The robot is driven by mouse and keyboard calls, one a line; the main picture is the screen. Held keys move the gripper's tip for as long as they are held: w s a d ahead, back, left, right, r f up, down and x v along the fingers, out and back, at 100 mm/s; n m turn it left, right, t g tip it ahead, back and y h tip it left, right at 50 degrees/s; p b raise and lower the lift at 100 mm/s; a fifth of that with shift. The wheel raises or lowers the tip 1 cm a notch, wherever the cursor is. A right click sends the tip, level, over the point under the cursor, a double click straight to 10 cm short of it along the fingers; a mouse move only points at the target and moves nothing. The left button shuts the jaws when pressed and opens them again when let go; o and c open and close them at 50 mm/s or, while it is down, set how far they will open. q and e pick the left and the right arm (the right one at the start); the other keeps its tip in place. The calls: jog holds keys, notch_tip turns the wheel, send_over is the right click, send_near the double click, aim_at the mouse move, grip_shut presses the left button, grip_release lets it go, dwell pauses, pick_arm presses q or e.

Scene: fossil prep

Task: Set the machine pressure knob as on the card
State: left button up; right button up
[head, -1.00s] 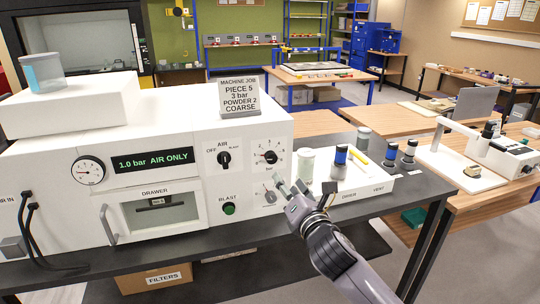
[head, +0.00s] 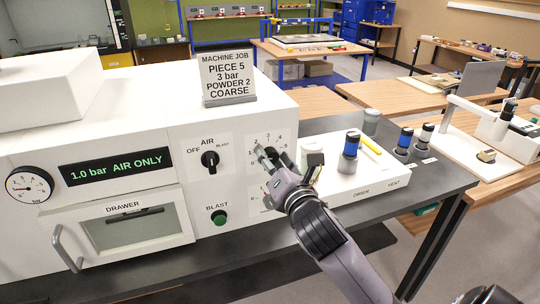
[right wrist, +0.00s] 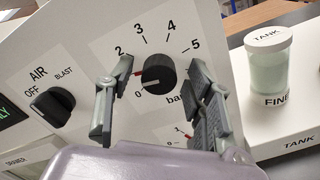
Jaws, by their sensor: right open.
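The job card (head: 227,77) on top of the machine reads piece 5, 3 bar, powder 2, coarse. The black pressure knob (right wrist: 158,74) sits on a dial marked in bar; its red mark points left, between 0 and 2. The display (head: 130,166) reads 1.0 bar, air only. My right gripper (head: 268,157) is at this knob and hides most of it in the head view. In the right wrist view its open fingers (right wrist: 152,84) stand either side of the knob, with gaps visible. My left gripper is not in view.
The air knob (head: 210,159) is left of the dial, with the green blast button (head: 219,218) below it. Another small dial (right wrist: 182,134) is partly hidden below the pressure knob. A tank jar (right wrist: 268,65) stands close on the right. The pressure gauge (head: 29,187) is far left.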

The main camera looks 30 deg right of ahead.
jog(key=shift+s+a+r, duration=0.1)
jog(key=shift+s, duration=0.1)
jog(key=shift+c, duration=0.4)
jog(key=shift+w, duration=0.1)
grip_shut()
